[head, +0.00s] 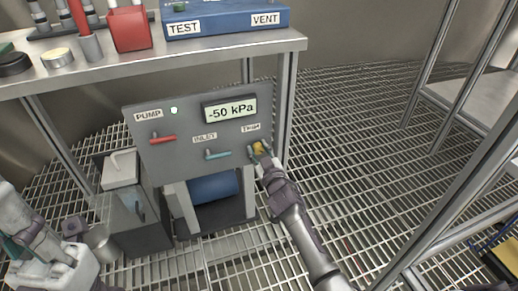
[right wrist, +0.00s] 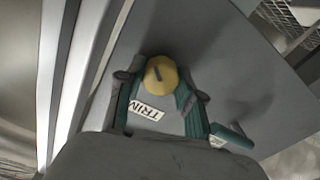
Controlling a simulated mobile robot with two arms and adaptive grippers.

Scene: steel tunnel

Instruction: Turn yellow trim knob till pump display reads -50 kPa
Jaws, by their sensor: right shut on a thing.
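The yellow trim knob (head: 259,147) sits at the right end of the grey pump panel (head: 165,120), below the TRIM label. My right gripper (head: 258,150) is at the panel, shut on the knob. In the right wrist view the knob (right wrist: 161,75), with a dark pointer line on its face, lies between the teal fingertips of my right gripper (right wrist: 158,84). The pump display (head: 230,109) reads -50 kPa. My left arm (head: 45,250) shows at the lower left; a teal part shows there, but its jaws cannot be made out.
A red lever (head: 162,139) under PUMP and a teal lever (head: 217,155) under INLET are on the same panel; a small light (head: 174,111) glows by PUMP. A blue TEST/VENT box (head: 225,20) stands on the bench above. Grating floor lies open to the right, before a metal rack.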

